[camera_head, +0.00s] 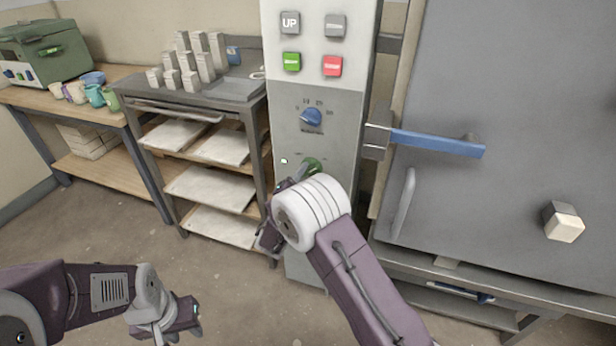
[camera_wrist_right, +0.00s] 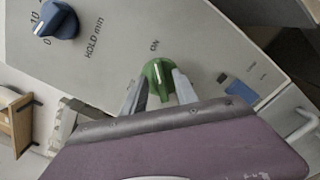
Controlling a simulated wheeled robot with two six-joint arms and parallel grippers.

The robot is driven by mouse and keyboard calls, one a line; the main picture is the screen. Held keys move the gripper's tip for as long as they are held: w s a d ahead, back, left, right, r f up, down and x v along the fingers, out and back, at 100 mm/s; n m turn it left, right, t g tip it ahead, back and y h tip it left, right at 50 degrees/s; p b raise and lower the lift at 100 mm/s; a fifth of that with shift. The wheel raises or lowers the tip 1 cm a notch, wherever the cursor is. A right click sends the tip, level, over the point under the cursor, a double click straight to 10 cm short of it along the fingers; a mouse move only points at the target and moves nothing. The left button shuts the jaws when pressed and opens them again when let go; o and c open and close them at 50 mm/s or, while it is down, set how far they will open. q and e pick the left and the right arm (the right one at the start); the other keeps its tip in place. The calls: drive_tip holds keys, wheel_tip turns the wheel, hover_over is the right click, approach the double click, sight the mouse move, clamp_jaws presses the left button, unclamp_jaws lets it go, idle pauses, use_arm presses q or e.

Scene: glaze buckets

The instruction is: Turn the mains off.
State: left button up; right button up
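A green knob (camera_head: 312,167) sits low on the grey control panel (camera_head: 340,135), partly hidden by my right arm. In the right wrist view the green knob (camera_wrist_right: 158,80) is clear, with the label ON just above it; its ridge points roughly towards that label. My right gripper (camera_wrist_right: 159,90) has one finger on each side of the knob, spread apart, with narrow gaps seeming to show. In the head view my right gripper's fingers are mostly hidden behind the wrist. My left gripper (camera_head: 190,318) is low at the left, over the floor, away from the panel; its fingers are too small to judge.
A blue dial (camera_head: 311,117) is above the green knob. UP (camera_head: 290,24), grey (camera_head: 335,26), green (camera_head: 291,61) and red (camera_head: 332,66) buttons are higher. A large grey door with a blue handle (camera_head: 437,143) stands right. A shelved rack (camera_head: 250,112) stands left.

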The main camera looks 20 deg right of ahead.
clamp_jaws()
drive_tip(key=shift+r+n, duration=0.1)
drive_tip(key=shift+n, duration=0.2)
drive_tip(key=n+p, duration=0.2)
drive_tip(key=n, duration=0.1)
drive_tip(key=shift+a+r+n, duration=0.1)
drive_tip(key=shift+r+n, duration=0.05)
drive_tip(key=shift+n, duration=0.25)
drive_tip(key=n+p, duration=0.3)
drive_tip(key=n, duration=0.2)
drive_tip(key=shift+w+a, duration=0.1)
drive_tip(key=shift+a, duration=0.05)
drive_tip(key=n+p, duration=0.2)
drive_tip(key=n, duration=0.2)
drive_tip(key=shift+w+a+n+p, duration=0.1)
drive_tip(key=shift+n+p, duration=0.25)
drive_tip(key=shift+n, duration=0.05)
drive_tip(key=shift+a+f+n+p, duration=0.15)
drive_tip(key=shift+n+p, duration=0.7)
drive_tip(key=shift+n, duration=0.95)
drive_tip(key=shift+f, duration=0.1)
